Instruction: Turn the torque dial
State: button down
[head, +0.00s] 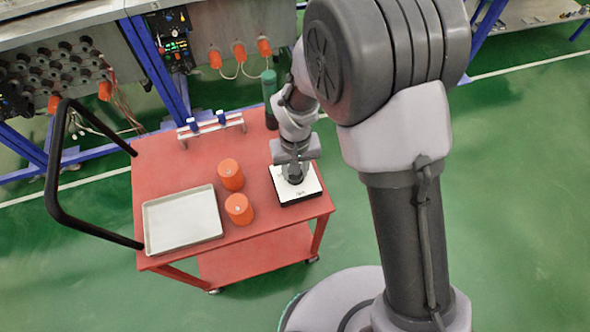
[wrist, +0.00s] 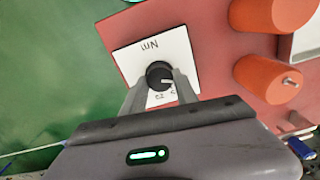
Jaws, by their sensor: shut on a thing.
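The torque dial (wrist: 160,75) is a black round knob with a white pointer mark, set in a white square plate (wrist: 138,58) printed with "Nm" and numbers. My gripper (wrist: 161,82) is shut on the dial, one finger on each side of it. In the head view the white plate (head: 308,180) tops a dark box at the right front corner of the red cart. There my gripper (head: 294,178) reaches straight down onto it, and the dial itself is mostly hidden.
The red cart (head: 180,172) also bears two orange cylinders (head: 230,175) (head: 238,209), a pale tray (head: 183,220), a rack with blue clamps (head: 212,128) and a green bottle (head: 269,88). A black handle (head: 50,185) curves off its left end. Machines stand behind.

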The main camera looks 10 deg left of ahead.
jog(key=shift+m, duration=0.6)
jog(key=c, duration=0.9)
grip_release()
jog(key=shift+c, duration=0.2)
notch_tip(320, 180, up, 17)
jog(key=p, duration=0.5)
jog(key=shift+r, duration=0.2)
